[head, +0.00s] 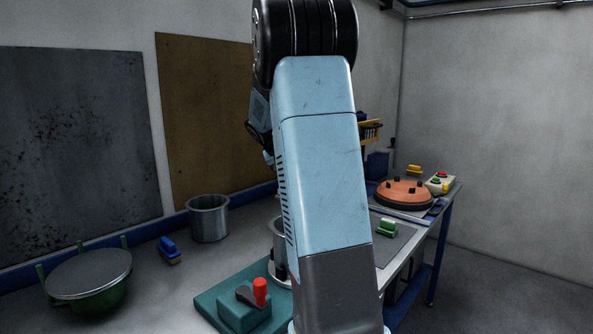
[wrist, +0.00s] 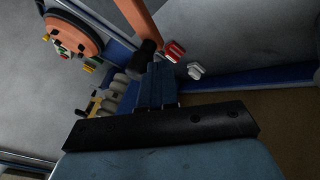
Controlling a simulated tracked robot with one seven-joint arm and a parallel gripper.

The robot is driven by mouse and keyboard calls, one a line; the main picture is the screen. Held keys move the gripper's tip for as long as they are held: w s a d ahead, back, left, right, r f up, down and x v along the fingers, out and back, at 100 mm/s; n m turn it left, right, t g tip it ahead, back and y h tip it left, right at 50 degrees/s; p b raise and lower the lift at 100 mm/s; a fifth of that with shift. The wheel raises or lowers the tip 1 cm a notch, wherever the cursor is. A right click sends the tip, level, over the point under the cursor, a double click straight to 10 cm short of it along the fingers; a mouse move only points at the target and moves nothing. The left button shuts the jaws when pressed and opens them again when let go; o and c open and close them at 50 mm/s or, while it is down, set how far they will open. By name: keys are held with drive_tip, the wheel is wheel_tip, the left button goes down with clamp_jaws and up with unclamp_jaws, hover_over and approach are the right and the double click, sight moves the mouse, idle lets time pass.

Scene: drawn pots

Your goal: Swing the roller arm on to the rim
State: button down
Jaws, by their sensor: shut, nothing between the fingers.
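In the head view, a teal base (head: 213,303) stands on the bench at front centre. A block on it carries a dark grey lever with an upright red knob (head: 260,291), apparently the roller arm. A grey metal pot (head: 279,236) stands behind it, mostly hidden by my arm, so I cannot tell whether the roller touches its rim. My gripper (wrist: 158,72) is shut and empty; in the head view it is up behind my arm, well above the bench and mostly hidden. The base and lever do not show in the wrist view.
A lidded green pot (head: 92,275), a blue brush-like block (head: 169,249) and another metal pot (head: 208,217) stand on the left. An orange disc with dark knobs (head: 403,193), a green block (head: 387,227) and a button box (head: 440,183) are on the right. The wall runs close behind.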

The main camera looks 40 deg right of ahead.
drive_tip(key=s+a+r, duration=0.1)
drive_tip(key=a+r, duration=0.7)
drive_tip(key=a, duration=0.1)
drive_tip(key=shift+a, duration=0.2)
drive_tip(key=shift+s+a, duration=0.1)
drive_tip(key=shift+s, duration=0.1)
drive_tip(key=s+a+f+n+t+y, duration=0.1)
drive_tip(key=s+a+f+y, duration=0.1)
drive_tip(key=s+a, duration=0.5)
drive_tip(key=s+a+f+n+t+y, duration=0.1)
drive_tip(key=s+a, duration=0.6)
drive_tip(key=s, duration=0.8)
drive_tip(key=s+a+f+n+t+y, duration=0.1)
drive_tip(key=s+a+f+n+y, duration=0.2)
drive_tip(key=s+a, duration=0.4)
drive_tip(key=s+y, duration=0.1)
drive_tip(key=s, duration=0.3)
drive_tip(key=shift+f, duration=0.2)
